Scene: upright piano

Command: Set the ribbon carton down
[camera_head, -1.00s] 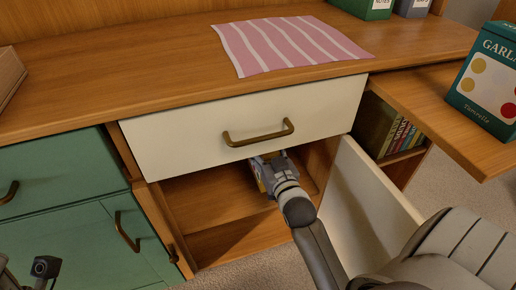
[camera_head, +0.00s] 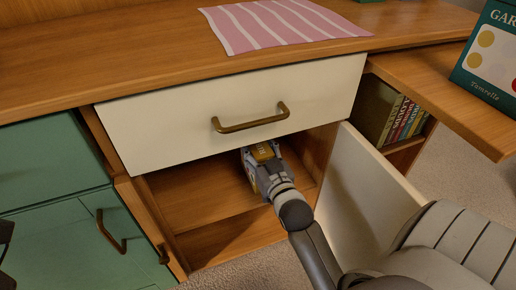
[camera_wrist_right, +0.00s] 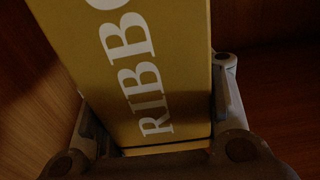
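The yellow ribbon carton (camera_wrist_right: 150,60) fills the middle of the right wrist view, with "RIBBO" in white letters on its face. It also shows in the head view (camera_head: 264,151), inside the open compartment (camera_head: 205,205) under the white drawer. My right gripper (camera_head: 262,170) reaches into this compartment. In the right wrist view its fingers (camera_wrist_right: 152,108) lie against both sides of the carton. The carton's underside and its contact with the compartment floor are hidden. Only a dark sliver, probably of my left gripper (camera_head: 6,238), shows at the left edge.
The white drawer (camera_head: 180,125) is directly above the compartment. An open white door (camera_head: 365,205) stands to the right of my arm. Green cabinet fronts (camera_head: 60,235) are at left.

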